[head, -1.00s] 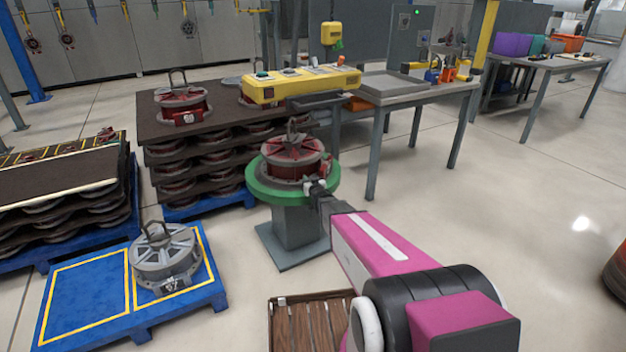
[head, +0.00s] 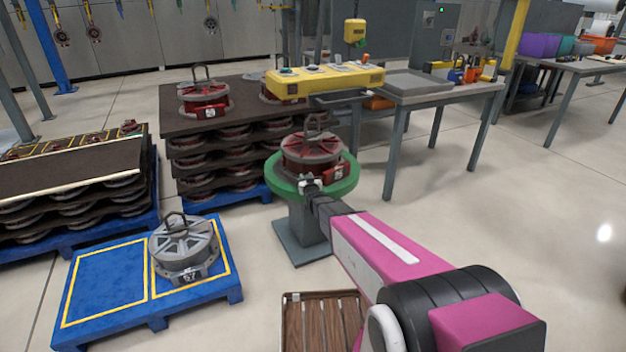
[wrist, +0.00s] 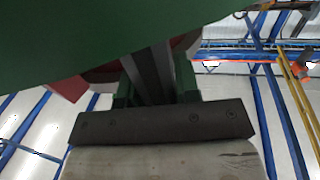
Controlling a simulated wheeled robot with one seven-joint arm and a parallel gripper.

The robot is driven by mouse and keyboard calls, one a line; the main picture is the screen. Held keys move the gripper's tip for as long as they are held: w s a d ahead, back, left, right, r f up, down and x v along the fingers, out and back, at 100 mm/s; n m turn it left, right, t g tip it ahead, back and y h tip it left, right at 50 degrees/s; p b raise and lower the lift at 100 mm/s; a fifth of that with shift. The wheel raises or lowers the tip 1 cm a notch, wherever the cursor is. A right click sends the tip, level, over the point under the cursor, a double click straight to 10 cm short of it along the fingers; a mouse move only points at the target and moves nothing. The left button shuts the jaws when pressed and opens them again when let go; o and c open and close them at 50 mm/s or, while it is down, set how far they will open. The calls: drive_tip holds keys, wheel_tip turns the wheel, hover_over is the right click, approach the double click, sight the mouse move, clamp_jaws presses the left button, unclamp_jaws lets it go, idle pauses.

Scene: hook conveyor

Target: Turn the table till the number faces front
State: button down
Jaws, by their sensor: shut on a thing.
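The round table (head: 285,187) has a green rim and stands on a grey pedestal (head: 308,228). A red flanged part (head: 312,150) with a dark lifting loop sits on it. The part's red number plate (head: 338,173) faces front-right, turned somewhat away from straight front; its small pale digits are hard to read. My gripper (head: 311,187) is at the front of the green rim and shut on it. In the wrist view the green table (wrist: 90,40) fills the top, with the dark fingers (wrist: 150,75) reaching up to it. The exact contact is hidden.
Stacked red parts (head: 215,150) stand behind left. A blue pallet (head: 105,285) with a grey part (head: 182,250) is at front left. A slatted wooden platform (head: 322,320) lies in front. Floor to the right is clear.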

drive_tip(key=shift+w+a, duration=0.2)
drive_tip(key=shift+a, duration=0.5)
drive_tip(key=shift+w+a, duration=0.25)
drive_tip(key=shift+a, duration=0.5)
drive_tip(key=shift+w+a, duration=0.2)
drive_tip(key=shift+a, duration=0.5)
drive_tip(key=c, duration=0.8)
unclamp_jaws()
drive_tip(key=shift+c, duration=0.2)
drive_tip(key=shift+s, duration=0.15)
drive_tip(key=s+d, duration=0.2)
drive_tip(key=s, duration=0.8)
drive_tip(key=shift+s, duration=0.2)
